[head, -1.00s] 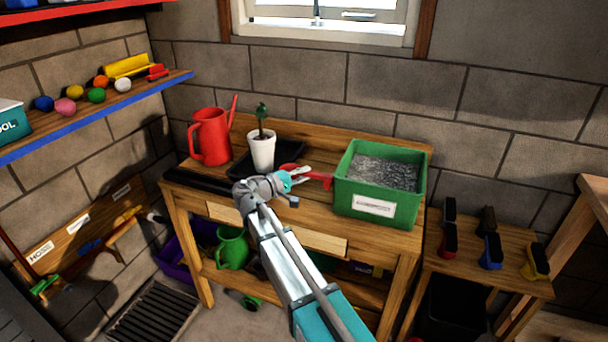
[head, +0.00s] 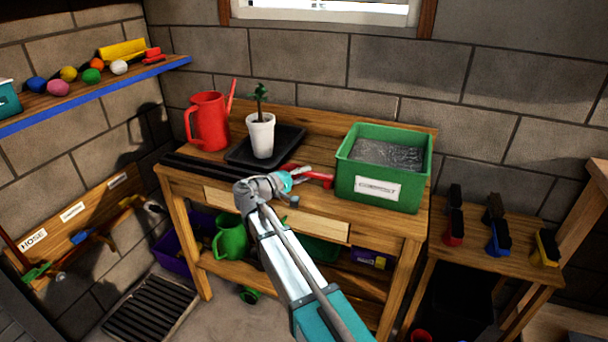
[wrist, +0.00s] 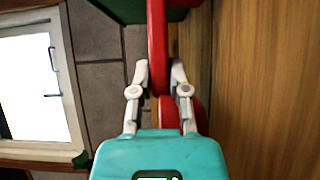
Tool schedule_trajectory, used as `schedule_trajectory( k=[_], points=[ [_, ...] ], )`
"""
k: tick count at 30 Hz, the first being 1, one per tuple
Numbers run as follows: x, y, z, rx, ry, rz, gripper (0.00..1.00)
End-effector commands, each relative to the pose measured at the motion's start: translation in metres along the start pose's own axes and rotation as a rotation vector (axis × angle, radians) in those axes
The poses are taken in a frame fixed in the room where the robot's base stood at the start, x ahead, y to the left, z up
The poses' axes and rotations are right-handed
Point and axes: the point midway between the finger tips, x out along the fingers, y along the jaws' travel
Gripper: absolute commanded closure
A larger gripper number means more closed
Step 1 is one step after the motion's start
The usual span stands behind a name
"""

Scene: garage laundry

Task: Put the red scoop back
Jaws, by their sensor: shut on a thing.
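The red scoop (head: 318,176) is at the bench, just left of the green compost box (head: 375,205). My gripper (head: 301,176) is shut on the scoop. In the wrist view the red scoop (wrist: 157,45) runs between the two fingers of my gripper (wrist: 159,75), with part of it behind them. A corner of the green box (wrist: 125,8) shows at the top there. The box holds dark compost and has a white label. Whether the scoop touches the box or the bench I cannot tell.
A white pot with a seedling (head: 261,135) stands on a black tray (head: 288,142) behind my gripper. A red watering can (head: 208,122) stands at the bench's left. The wooden bench (head: 290,205) has a clear strip in front of the box. Shoe brushes (head: 497,240) sit on the right table.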

Motion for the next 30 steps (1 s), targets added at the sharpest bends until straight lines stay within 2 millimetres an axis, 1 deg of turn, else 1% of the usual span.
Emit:
schedule_trajectory(
  k=[16,30],
  points=[
    [-0.0001,-0.0016,-0.0001,0.0,0.0,0.0,1.0],
    [-0.0001,-0.0083,-0.0001,0.0,0.0,0.0,1.0]
  ],
)
